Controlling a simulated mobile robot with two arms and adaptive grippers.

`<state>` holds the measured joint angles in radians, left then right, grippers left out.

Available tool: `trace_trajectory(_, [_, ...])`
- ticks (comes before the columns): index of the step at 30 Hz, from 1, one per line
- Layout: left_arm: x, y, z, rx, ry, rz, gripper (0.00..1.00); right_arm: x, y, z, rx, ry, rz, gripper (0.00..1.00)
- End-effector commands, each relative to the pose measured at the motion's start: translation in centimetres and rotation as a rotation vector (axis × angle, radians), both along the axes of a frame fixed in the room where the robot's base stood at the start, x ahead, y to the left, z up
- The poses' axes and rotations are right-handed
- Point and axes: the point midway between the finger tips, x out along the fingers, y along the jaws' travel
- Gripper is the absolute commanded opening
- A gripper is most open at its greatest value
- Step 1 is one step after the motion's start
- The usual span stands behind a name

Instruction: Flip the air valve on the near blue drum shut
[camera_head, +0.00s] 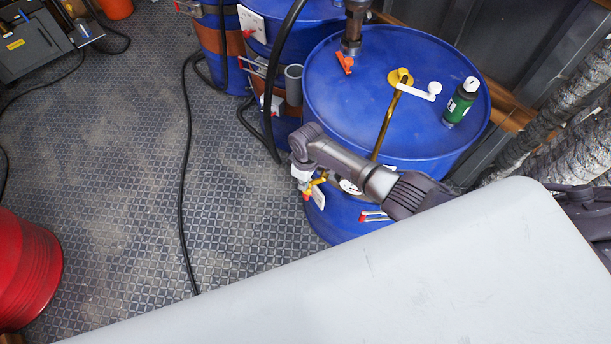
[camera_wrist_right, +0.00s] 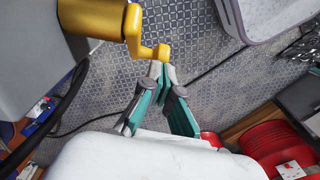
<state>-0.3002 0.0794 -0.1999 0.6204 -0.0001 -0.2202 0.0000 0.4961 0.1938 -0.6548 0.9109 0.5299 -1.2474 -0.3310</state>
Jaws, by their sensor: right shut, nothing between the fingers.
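The near blue drum (camera_head: 365,105) stands upright beside my right arm. On its front side, a small yellow fitting (camera_head: 318,182) shows partly behind my right wrist. In the right wrist view, a yellow valve body with a short cranked handle (camera_wrist_right: 134,35) sits just beyond my right gripper (camera_wrist_right: 164,68). The gripper's green and grey fingers are shut and empty, with their tips close to the handle's knob; I cannot tell whether they touch. In the head view, my wrist hides most of the gripper. My left gripper is not in view.
On the drum lid are an orange lever (camera_head: 345,62), a white-handled yellow fitting (camera_head: 400,78) and a green bottle (camera_head: 461,101). Another blue drum (camera_head: 217,45) stands behind left. A black hose (camera_head: 186,185) crosses the floor. A red container (camera_head: 25,270) is at left.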

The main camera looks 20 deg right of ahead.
Motion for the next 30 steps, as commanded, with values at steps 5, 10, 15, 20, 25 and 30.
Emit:
trace_trajectory(5, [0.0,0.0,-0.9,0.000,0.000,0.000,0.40,-0.4,-0.3,-1.1,-0.097,0.106,-0.001,0.00])
trace_trajectory(10, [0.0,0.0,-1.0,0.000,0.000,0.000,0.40,-0.7,-0.5,-1.6,-0.089,0.100,0.000,0.00])
trace_trajectory(15, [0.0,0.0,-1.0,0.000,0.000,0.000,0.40,-0.9,-0.8,-1.9,-0.090,0.099,0.000,0.00])
trace_trajectory(20, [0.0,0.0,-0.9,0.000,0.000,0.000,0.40,-1.1,-1.0,-2.2,-0.089,0.098,0.001,0.00])
trace_trajectory(25, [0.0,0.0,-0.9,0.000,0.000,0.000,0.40,-1.3,-1.1,-2.3,-0.088,0.099,0.000,0.00])
trace_trajectory(30, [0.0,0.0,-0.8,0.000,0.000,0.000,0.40,-1.3,-1.1,-2.4,-0.088,0.099,0.000,0.00])
